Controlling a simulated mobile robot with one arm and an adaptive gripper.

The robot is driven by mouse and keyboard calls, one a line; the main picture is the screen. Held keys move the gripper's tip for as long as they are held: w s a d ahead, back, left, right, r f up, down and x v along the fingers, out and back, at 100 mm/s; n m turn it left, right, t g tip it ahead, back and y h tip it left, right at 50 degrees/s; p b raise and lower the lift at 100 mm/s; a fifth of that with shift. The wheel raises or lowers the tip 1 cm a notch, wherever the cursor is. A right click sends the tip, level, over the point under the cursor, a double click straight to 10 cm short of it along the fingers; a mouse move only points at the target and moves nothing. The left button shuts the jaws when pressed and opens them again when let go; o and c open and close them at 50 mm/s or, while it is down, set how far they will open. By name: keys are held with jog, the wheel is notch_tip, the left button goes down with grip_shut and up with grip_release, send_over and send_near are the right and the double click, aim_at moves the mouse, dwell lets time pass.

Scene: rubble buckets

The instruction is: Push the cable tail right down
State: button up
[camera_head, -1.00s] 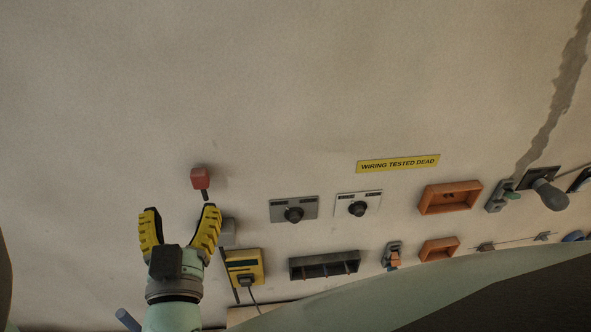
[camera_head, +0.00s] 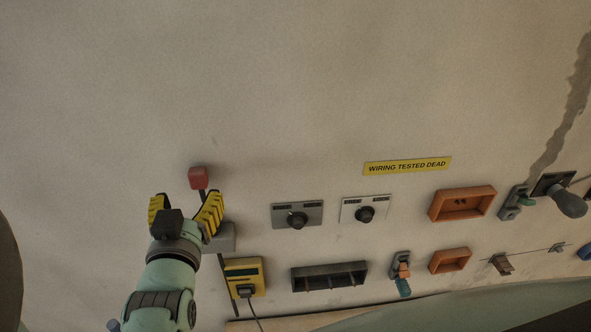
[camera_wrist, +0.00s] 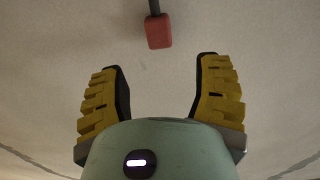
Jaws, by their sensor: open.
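A red block (camera_head: 198,178) sits at the top of a thin dark rod, which passes down behind a grey box (camera_head: 220,238) on the wall. This rod with its red end may be the cable tail; I cannot tell for sure. My gripper (camera_head: 187,203) is open and empty, its yellow ridged fingers pointing up the picture, with the red block just past the fingertips. In the wrist view the red block (camera_wrist: 159,32) is ahead of the fingers, roughly midway between them and apart from both. The right finger partly covers the rod and grey box.
The wall above is bare.

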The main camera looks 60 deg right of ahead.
aim_at(195, 175)
jog(key=p+x, duration=0.6)
jog(key=x, duration=0.2)
jog(key=shift+w+r, duration=0.1)
jog(key=shift+r, duration=0.05)
jog(key=shift+w+d+p, duration=0.2)
jog(key=shift+p, duration=0.2)
jog(key=shift+o, duration=0.4)
